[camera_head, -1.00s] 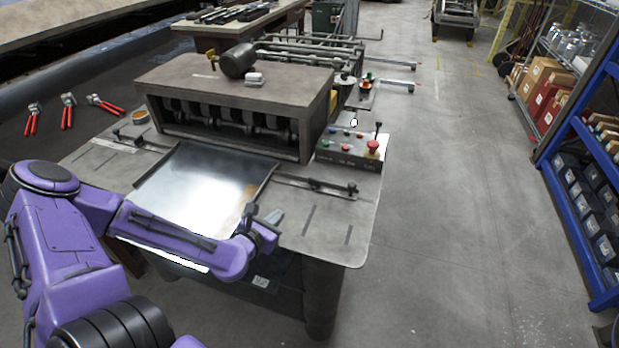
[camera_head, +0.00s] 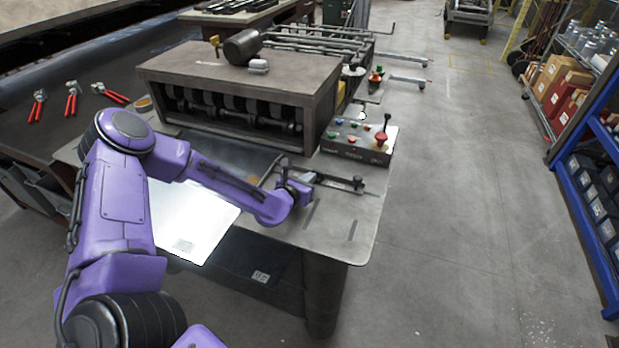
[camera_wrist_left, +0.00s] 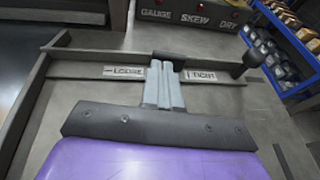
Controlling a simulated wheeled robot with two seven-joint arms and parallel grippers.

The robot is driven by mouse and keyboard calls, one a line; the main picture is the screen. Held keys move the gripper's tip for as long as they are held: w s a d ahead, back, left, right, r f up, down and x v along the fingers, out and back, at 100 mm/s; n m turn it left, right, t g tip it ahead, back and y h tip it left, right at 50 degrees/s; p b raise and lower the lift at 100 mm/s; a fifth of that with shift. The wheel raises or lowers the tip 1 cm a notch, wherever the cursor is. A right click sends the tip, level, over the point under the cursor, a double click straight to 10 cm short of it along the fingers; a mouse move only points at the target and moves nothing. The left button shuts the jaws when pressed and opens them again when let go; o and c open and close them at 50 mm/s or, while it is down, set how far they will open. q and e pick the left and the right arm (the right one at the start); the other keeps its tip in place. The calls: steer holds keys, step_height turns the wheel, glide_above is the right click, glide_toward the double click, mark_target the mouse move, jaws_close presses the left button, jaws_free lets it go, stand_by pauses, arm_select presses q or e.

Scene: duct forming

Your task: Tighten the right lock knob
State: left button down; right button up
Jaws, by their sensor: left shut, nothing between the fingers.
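The right lock rail (camera_head: 335,181) lies on the right part of the machine table, with a dark knob (camera_head: 357,183) at its right end. In the left wrist view a round black knob (camera_wrist_left: 252,59) shows at the right, beyond plates reading LOOSE (camera_wrist_left: 125,71) and TIGHT (camera_wrist_left: 201,76). My left gripper (camera_head: 306,180) is at the left part of the rail. Its shut, empty fingers (camera_wrist_left: 164,85) point between the two plates. A black piece (camera_wrist_left: 170,57) is just behind the fingertips and partly hidden; I cannot tell whether they touch. My right gripper is not in view.
The control box (camera_head: 357,141) with coloured buttons stands behind the rail. The roller housing (camera_head: 240,75) is at the back. A shiny sheet (camera_head: 195,215) lies under my left arm. Red-handled tools (camera_head: 72,98) lie at the left.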

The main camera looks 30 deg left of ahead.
arm_select(q)
steer(key=shift+w+a, duration=0.1)
steer(key=shift+w, duration=0.2)
steer(key=shift+w+a+b, duration=0.1)
steer(key=shift+a+b, duration=0.3)
steer(key=shift+b, duration=0.6)
steer(key=shift+w+a+f+b, duration=0.25)
steer(key=shift+a+b, duration=0.25)
steer(key=shift+b, duration=0.85)
steer(key=shift+w+a+r+b, duration=0.15)
steer(key=shift+w+a+b, duration=0.1)
steer(key=shift+b, duration=0.5)
steer(key=shift+r, duration=0.1)
